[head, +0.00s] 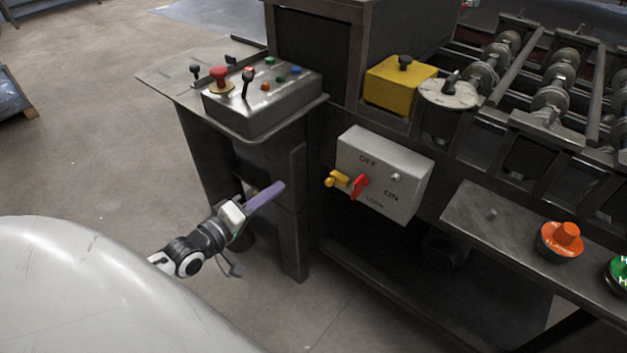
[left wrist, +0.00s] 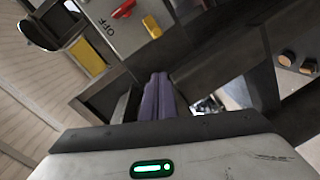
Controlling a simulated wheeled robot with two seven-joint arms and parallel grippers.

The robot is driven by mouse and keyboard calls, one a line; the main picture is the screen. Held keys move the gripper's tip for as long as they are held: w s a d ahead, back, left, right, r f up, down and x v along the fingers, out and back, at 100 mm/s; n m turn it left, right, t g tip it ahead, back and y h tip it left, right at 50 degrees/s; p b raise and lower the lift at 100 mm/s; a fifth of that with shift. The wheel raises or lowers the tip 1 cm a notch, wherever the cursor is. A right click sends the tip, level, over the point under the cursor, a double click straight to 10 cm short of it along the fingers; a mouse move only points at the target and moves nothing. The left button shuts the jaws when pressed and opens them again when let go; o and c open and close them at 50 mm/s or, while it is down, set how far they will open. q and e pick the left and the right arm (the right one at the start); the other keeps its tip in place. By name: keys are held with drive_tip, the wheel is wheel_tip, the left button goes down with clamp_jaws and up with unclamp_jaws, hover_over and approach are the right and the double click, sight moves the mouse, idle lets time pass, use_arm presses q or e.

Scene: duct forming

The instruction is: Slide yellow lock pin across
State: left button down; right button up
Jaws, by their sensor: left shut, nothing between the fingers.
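The yellow lock pin (head: 338,180) sticks out of the left side of the grey switch box (head: 408,178), beside the red handle (head: 360,186). The box carries OFF, ON and LOCK lettering. My left gripper (head: 272,194) is left of and slightly below the pin, apart from it, with its purple fingers shut and empty. In the left wrist view the shut fingers (left wrist: 158,98) point toward dark metal framing. The red handle (left wrist: 123,9) shows at the top there, with OFF lettering. My right gripper is not in view.
A control box (head: 262,103) with a red button and levers stands on the metal shelf above my left gripper. A yellow block (head: 398,82) and rollers are on the machine. An orange button (head: 562,240) is at the right. Open floor lies at the left.

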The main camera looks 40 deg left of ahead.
sight(337, 182)
use_arm(q)
drive_tip(key=shift+w+f, duration=0.1)
drive_tip(key=w+d+f, duration=0.2)
drive_tip(key=w+d, duration=0.2)
drive_tip(key=w, duration=0.6)
drive_tip(key=shift+w+d+f+b, duration=0.15)
drive_tip(key=shift+f+b, duration=0.25)
